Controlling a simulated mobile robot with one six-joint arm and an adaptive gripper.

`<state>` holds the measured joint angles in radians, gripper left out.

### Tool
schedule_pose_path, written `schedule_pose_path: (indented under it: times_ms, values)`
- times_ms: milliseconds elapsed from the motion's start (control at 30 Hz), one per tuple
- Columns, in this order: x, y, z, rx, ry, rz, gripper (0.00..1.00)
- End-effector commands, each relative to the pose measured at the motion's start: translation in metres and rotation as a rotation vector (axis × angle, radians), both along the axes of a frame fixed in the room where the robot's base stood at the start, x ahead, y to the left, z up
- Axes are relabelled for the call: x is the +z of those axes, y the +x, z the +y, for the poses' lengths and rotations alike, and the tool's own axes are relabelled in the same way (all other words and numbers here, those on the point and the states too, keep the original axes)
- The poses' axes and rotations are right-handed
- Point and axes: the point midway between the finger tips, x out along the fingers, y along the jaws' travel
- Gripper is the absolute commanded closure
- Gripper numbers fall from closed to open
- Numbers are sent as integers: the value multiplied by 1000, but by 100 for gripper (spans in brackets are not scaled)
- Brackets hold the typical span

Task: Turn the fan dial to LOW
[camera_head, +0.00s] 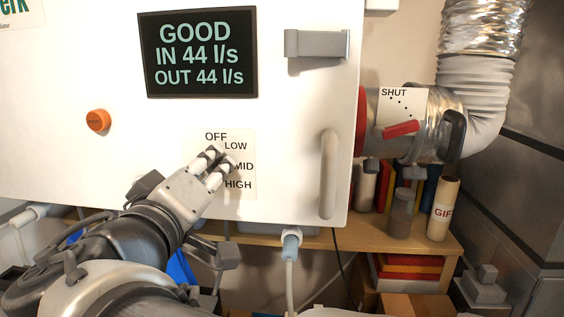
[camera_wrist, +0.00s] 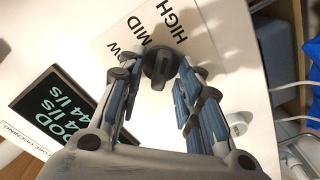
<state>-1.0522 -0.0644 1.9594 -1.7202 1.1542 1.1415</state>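The dark grey fan dial (camera_wrist: 160,66) sits on a pale label plate (camera_head: 246,206) on the white unit's front. The printed words OFF, LOW, MID and HIGH run around the dial's upper and right side in the head view. My gripper (camera_head: 219,161) reaches up to the dial from the lower left, and its fingertips mostly hide the dial there. In the wrist view my gripper (camera_wrist: 160,70) is open, with one finger on each side of the dial. I cannot tell whether the fingertips touch it, nor which word it points to.
A black display (camera_head: 198,52) reads GOOD, IN 44 l/s, OUT 44 l/s. An orange knob (camera_head: 98,120) is to the left. A grey vertical handle (camera_head: 328,175) stands right of the label plate. A duct with a red lever (camera_head: 399,129) marked SHUT is further right, above a shelf (camera_head: 388,238).

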Motion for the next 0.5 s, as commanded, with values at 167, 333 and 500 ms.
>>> schedule_pose_path:
  times_ms: [167,333,500]
  values:
    - [0,0,0,0,0,0,69]
    - [0,0,0,0,0,0,80]
    - [0,0,0,0,0,0,92]
